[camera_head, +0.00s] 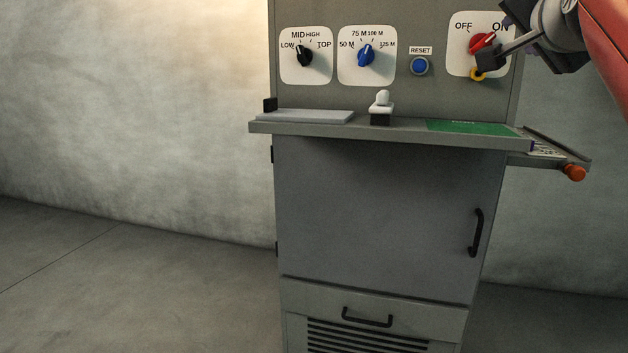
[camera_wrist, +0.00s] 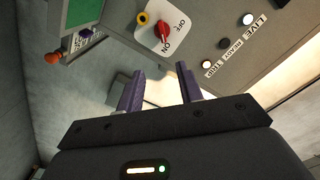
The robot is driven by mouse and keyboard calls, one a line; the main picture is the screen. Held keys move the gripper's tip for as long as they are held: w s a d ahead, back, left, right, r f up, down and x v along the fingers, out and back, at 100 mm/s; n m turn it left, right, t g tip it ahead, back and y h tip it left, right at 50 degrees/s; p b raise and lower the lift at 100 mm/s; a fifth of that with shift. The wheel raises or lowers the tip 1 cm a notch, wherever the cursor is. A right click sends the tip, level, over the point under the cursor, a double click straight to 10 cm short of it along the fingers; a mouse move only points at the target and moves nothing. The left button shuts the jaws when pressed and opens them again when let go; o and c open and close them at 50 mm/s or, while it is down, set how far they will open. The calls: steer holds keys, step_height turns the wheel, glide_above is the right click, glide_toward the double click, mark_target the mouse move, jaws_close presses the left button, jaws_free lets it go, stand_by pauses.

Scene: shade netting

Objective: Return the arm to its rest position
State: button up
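My gripper (camera_head: 499,35) is at the upper right of the head view, in front of the red OFF/ON switch (camera_head: 480,42). In the wrist view its two purple-grey fingers (camera_wrist: 158,80) stand apart with nothing between them. The red switch (camera_wrist: 163,32) shows just beyond the fingertips, apart from them. Its pointer is turned toward ON. My red and grey arm comes in from the right edge of the head view. A finger partly covers the switch plate there.
A grey cabinet (camera_head: 380,220) carries black (camera_head: 304,56) and blue (camera_head: 366,55) dials and a RESET button (camera_head: 420,66). Its shelf (camera_head: 400,138) juts out, bearing a white-topped lever (camera_head: 381,105) and a green card (camera_head: 470,128). A side tray has an orange knob (camera_head: 574,173). Floor at left is clear.

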steer(key=s+a+f+n+g+y, duration=0.2)
steer(key=a+f+n+g, duration=0.15)
steer(key=f, duration=0.85)
steer(key=s+a+f+n+g+y, duration=0.25)
steer(key=a+f, duration=0.25)
steer(key=f, duration=0.7)
steer(key=s+a+f+n+g, duration=0.2)
steer(key=s+f, duration=0.5)
steer(key=f, duration=0.5)
steer(key=s+a+f+n+g, duration=0.2)
steer(key=s+f, duration=0.4)
steer(key=f, duration=0.5)
steer(key=shift+s+a+f+n+g, duration=0.4)
steer(key=shift+n+g, duration=0.4)
steer(key=shift+n, duration=0.3)
steer(key=shift+y, duration=0.25)
